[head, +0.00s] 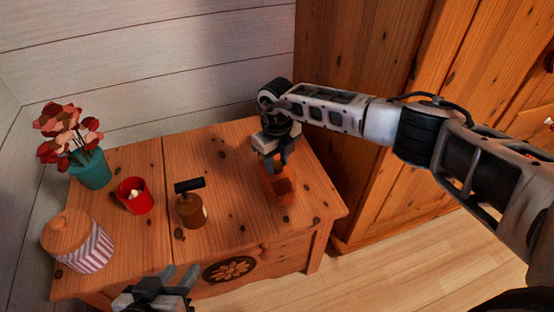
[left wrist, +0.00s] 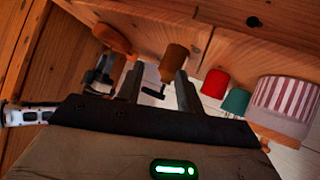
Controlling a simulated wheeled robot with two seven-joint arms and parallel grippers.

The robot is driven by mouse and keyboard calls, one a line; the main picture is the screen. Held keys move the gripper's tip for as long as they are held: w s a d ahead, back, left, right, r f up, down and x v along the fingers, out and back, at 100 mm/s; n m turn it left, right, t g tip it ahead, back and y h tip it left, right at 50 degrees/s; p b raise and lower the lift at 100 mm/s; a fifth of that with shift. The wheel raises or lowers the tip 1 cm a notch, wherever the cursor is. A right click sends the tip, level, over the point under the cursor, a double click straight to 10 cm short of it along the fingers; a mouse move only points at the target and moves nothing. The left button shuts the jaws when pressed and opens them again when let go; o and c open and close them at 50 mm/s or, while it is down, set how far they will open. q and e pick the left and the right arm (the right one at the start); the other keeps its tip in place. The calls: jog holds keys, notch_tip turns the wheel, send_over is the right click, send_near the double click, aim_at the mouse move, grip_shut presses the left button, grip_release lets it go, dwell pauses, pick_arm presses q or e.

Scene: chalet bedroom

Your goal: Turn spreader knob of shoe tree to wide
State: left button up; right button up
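A brown upright piece with a black crossbar handle (head: 190,208) stands near the front middle of the wooden chest; it may be the shoe tree with its knob, but I cannot be sure. It also shows in the left wrist view (left wrist: 173,62), beyond and between my left fingertips. My left gripper (head: 172,278) is open and empty, in front of the chest's front edge, apart from the brown piece. My right gripper (head: 277,160) points down at an orange-brown hollow object (head: 279,188) on the chest's right part. Whether its fingers hold that object is unclear.
A red mug (head: 134,195) stands left of the brown piece. A teal pot with red flowers (head: 90,170) and a striped lidded jar (head: 84,245) stand at the chest's left. A wooden wardrobe (head: 370,170) is at the right. The chest top (head: 225,165) is clear around the middle.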

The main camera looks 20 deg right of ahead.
jog(key=o, duration=0.3)
pick_arm(q)
jog(key=shift+s+d, duration=0.1)
pick_arm(e)
jog(key=shift+r, duration=0.25)
notch_tip(320, 180, up, 9)
jog(key=p, duration=0.2)
notch_tip(320, 180, up, 6)
jog(key=p, duration=0.1)
send_over(277, 164)
pick_arm(q)
jog(key=shift+s+a+r, duration=0.2)
jog(key=shift+a+r, duration=0.15)
jog(key=shift+r, duration=0.2)
jog(key=shift+s+a+r, duration=0.2)
jog(key=shift+a+r, duration=0.1)
jog(key=shift+r, duration=0.2)
pick_arm(e)
jog(key=shift+r, duration=0.25)
pick_arm(q)
jog(key=shift+y, duration=0.3)
